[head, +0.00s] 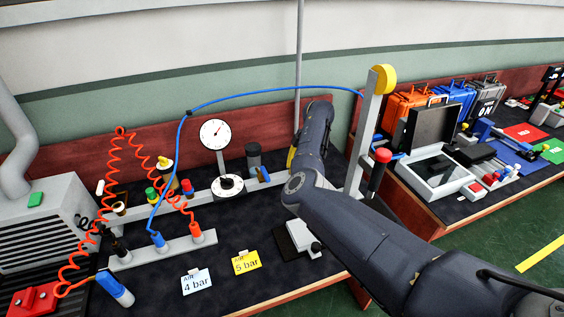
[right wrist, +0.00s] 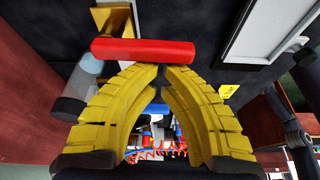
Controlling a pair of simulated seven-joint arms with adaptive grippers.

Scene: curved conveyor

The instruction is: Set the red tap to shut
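The red tap's handle (right wrist: 143,50) is a red bar lying across the upper middle of the right wrist view, with a brass-coloured body (right wrist: 115,20) behind it. My right gripper (right wrist: 163,72) has yellow fingers closed together at the tips. The tips are right at the lower edge of the red bar; I cannot tell whether they touch it. The bar is not between the fingers. In the head view my right arm hides the tap, and only a bit of yellow (head: 291,158) shows beside the wrist. My left gripper is not in view.
A gauge (head: 215,133) stands left of my right arm, near a blue-handled tap (head: 263,174). A grey post (head: 367,130) with a yellow top and a red-knobbed lever (head: 382,157) stands to the right. A blue hose (head: 250,92) arches over. Yellow (head: 246,262) and white cards lie in front.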

